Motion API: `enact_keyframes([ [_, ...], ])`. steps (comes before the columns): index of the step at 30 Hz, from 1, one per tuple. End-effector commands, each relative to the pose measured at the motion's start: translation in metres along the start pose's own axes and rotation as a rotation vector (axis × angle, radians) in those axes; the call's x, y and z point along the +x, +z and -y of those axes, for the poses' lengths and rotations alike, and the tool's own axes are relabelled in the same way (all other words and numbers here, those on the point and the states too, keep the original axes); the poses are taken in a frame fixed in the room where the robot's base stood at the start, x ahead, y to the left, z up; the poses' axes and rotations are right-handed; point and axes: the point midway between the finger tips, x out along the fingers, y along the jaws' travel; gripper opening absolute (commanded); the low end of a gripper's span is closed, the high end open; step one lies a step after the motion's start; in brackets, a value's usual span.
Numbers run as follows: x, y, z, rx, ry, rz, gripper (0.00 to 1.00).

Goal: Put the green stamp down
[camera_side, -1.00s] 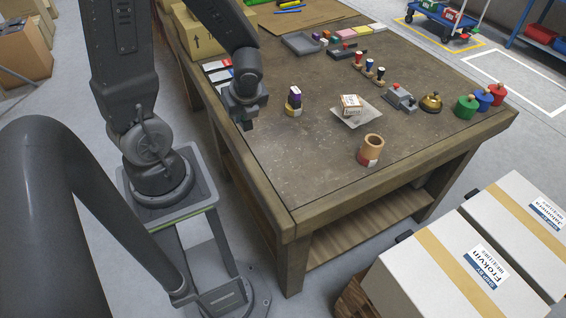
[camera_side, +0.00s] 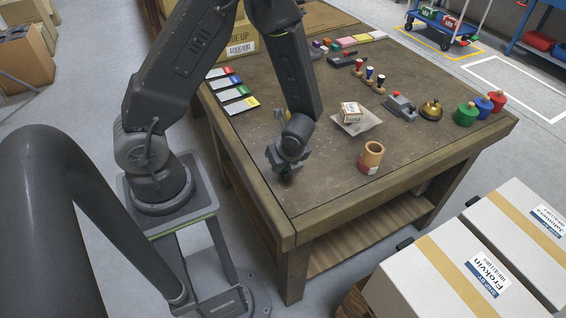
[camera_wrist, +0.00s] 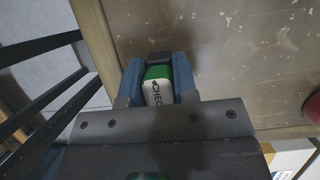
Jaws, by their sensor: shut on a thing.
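My gripper (camera_side: 288,170) is low over the near left part of the table, by its front edge. In the wrist view my gripper (camera_wrist: 158,78) is shut on the green stamp (camera_wrist: 157,72), a block with a green band and a white label with dark letters. The stamp sits between the two blue-grey fingers. In the side view the gripper hides the stamp, and I cannot tell whether its lower end touches the table.
Cards with coloured ends (camera_side: 234,94) lie along the table's left edge.

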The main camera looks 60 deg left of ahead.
Motion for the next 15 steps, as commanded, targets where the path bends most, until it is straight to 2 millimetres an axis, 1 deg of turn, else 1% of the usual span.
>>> enact_keyframes([
  [2,0.0034,-0.0015,-0.0001,0.001,0.0,0.0,0.03],
  [13,0.0063,-0.0026,0.0,0.0,0.0,0.0,0.03],
  [14,0.0062,-0.0025,0.0002,0.0,-0.001,0.0,0.29],
  [15,0.006,-0.0024,0.0002,-0.001,-0.001,0.0,0.33],
])
